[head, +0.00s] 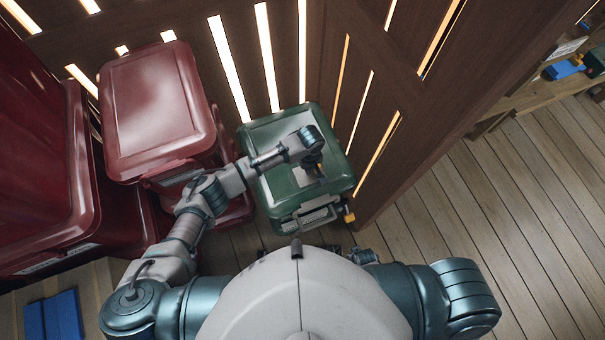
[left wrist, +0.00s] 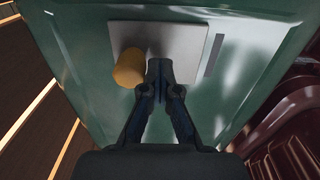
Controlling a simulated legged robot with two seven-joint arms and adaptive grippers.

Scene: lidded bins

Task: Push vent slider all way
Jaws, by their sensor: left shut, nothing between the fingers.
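The green lidded bin (head: 270,185) stands ahead of me, by the slatted wall. In the left wrist view its green lid (left wrist: 82,60) carries a flat grey vent plate (left wrist: 185,35) with a yellow-orange knob (left wrist: 128,67) on its left part. My right gripper is out of view.
Dark red lidded bins (head: 155,105) stand at the left, close to my left arm. The slatted wooden wall (head: 330,60) rises behind the green bin. A small yellow part (head: 348,216) sticks out at the bin's front right corner. The plank floor (head: 500,220) at right is clear.

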